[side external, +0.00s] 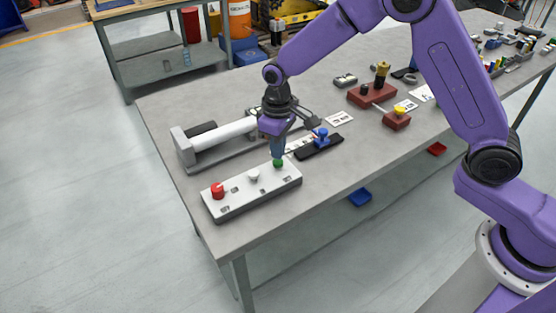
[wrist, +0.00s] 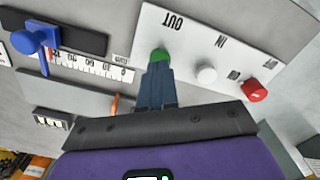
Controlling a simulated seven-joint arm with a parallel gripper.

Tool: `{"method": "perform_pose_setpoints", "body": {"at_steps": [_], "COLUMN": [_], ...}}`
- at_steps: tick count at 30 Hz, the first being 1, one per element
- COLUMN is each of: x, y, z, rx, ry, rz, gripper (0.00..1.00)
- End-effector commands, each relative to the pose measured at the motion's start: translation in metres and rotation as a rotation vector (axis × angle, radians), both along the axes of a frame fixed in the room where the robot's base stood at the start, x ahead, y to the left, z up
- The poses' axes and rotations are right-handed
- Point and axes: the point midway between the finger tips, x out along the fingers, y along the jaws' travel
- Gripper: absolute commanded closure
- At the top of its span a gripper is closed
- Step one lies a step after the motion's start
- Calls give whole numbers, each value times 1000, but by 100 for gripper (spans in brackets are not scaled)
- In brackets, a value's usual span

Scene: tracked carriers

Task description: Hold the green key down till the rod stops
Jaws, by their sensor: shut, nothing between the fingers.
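The green key (side external: 278,163) is at the right end of a white key panel (side external: 236,203). In the wrist view the green key (wrist: 160,55) is beside the word OUT. My gripper (side external: 278,156) is shut and empty, pointing down with its tips at the green key. In the wrist view my gripper's tips (wrist: 158,68) overlap the key's near edge; I cannot tell how far down the key is. The pale rod (side external: 224,134) lies in a grey carriage (side external: 184,150) behind the panel. Its right end is hidden by my gripper.
A white key (side external: 253,175) and a red key (side external: 217,190) share the panel. A numbered scale (wrist: 95,65) and an orange pointer (wrist: 115,104) show in the wrist view. A blue lever on a black base (side external: 321,138) stands close right of my gripper.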

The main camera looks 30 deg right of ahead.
Motion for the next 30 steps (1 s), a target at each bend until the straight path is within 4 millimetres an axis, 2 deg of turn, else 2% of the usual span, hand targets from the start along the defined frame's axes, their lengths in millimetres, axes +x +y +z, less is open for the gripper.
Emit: {"method": "perform_pose_setpoints", "body": {"at_steps": [11, 30], "x": [0, 0], "y": [0, 0], "z": [-2, -25], "rx": [0, 0], "ry": [1, 1], "rz": [0, 0], "gripper": [100, 100]}}
